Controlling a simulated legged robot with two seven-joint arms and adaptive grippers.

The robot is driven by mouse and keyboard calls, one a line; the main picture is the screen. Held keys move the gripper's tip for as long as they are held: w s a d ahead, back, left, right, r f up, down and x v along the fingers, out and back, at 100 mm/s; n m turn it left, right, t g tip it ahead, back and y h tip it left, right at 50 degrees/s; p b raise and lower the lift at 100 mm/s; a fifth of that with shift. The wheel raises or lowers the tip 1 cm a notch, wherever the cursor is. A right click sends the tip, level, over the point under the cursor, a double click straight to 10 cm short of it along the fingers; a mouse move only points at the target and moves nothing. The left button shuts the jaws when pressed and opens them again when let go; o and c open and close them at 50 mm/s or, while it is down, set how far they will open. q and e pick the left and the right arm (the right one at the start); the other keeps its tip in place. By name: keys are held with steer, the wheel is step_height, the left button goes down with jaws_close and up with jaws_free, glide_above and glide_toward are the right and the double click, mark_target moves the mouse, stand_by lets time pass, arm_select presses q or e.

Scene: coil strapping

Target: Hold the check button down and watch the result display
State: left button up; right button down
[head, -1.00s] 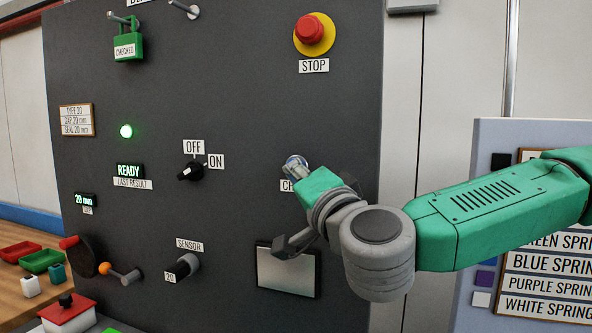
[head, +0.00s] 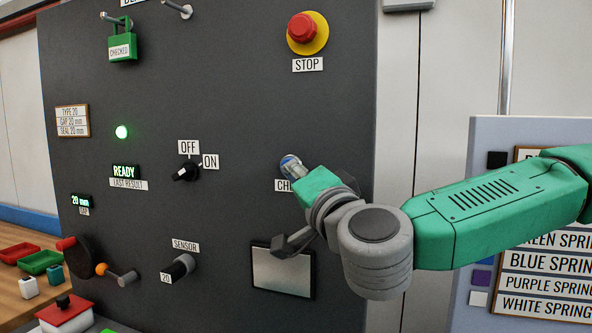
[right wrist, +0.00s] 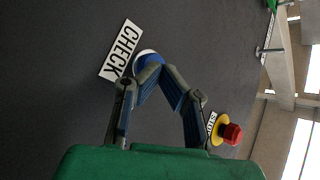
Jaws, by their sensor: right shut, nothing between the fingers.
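The check button (head: 289,162), with a blue face and pale rim, is on the dark panel, partly hidden by my right gripper. In the right wrist view the blue button (right wrist: 146,56) is beside the CHECK label (right wrist: 120,50). My right gripper (head: 301,172) is shut and empty. In the right wrist view its fingertips (right wrist: 153,70) overlap the button's edge; I cannot tell whether they touch or press it. The result display (head: 125,171) reads READY in green above the LAST RESULT label. My left gripper is not in view.
A red STOP button (head: 302,28) on a yellow base is above the check button. The OFF/ON switch (head: 186,172) is to the left, with a lit green lamp (head: 121,132) farther left. A grey plate (head: 282,270) is below the gripper.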

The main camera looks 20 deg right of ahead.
steer(key=shift+w+a, duration=0.3)
steer(key=shift+a, duration=0.15)
stand_by(0.9)
steer(key=shift+d, duration=0.35)
steer(key=shift+s+a+r, duration=0.1)
steer(key=shift+s+a, duration=0.05)
steer(key=shift+a, duration=0.1)
stand_by(3.2)
steer(key=shift+s+a, duration=0.3)
steer(key=shift+a, duration=0.35)
steer(key=shift+s+a, duration=0.75)
steer(key=shift+s, duration=0.3)
steer(key=shift+s+a, duration=0.7)
steer(key=shift+s, duration=0.35)
